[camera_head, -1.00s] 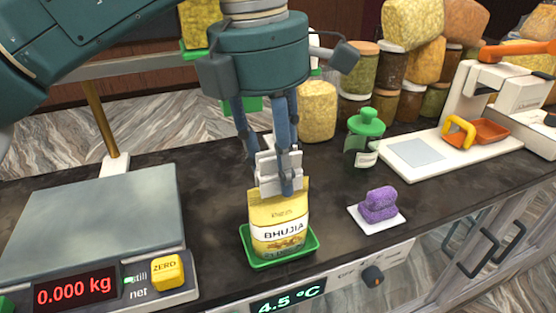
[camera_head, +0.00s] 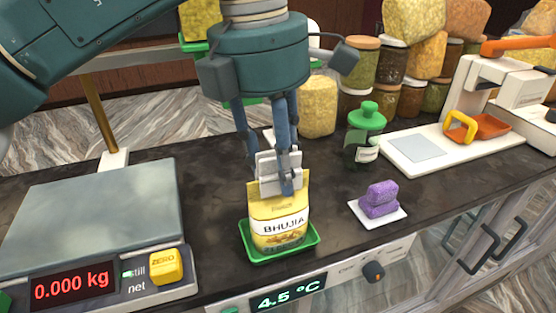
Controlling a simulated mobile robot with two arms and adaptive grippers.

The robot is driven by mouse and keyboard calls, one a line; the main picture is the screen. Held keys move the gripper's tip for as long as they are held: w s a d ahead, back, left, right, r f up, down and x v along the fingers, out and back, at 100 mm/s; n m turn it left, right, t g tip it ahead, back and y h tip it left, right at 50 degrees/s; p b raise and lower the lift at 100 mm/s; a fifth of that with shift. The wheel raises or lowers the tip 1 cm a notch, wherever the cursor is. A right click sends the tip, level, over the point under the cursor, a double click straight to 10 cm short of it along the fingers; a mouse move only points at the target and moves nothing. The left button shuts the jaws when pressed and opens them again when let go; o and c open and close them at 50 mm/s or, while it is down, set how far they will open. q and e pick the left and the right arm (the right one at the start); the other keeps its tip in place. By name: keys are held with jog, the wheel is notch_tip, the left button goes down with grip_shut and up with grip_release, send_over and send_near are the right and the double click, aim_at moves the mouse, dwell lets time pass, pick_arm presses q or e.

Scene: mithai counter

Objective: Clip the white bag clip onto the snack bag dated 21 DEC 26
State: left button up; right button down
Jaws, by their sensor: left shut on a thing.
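A yellow snack bag (camera_head: 278,228) labelled BHUJIA stands upright in a green tray (camera_head: 314,240) at the counter's front; no date is readable on it. My left gripper (camera_head: 281,176) points down at the bag's top edge and covers its middle. It is shut on a pale piece that looks like the white bag clip, hard to tell from the light grey finger pads. Whether the clip grips the bag's edge cannot be seen. My right gripper is not in view.
A scale (camera_head: 90,225) stands left of the tray. Purple blocks on a white card (camera_head: 375,219) lie to the right. A green-lidded jar (camera_head: 364,130) and a white device with orange handle (camera_head: 480,100) stand behind. Dark counter is free between them.

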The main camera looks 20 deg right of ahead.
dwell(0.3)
pick_arm(q)
jog(key=o, duration=1.5)
jog(key=shift+r+p, duration=3.15)
jog(key=shift+r, duration=0.35)
jog(key=shift+f, duration=0.1)
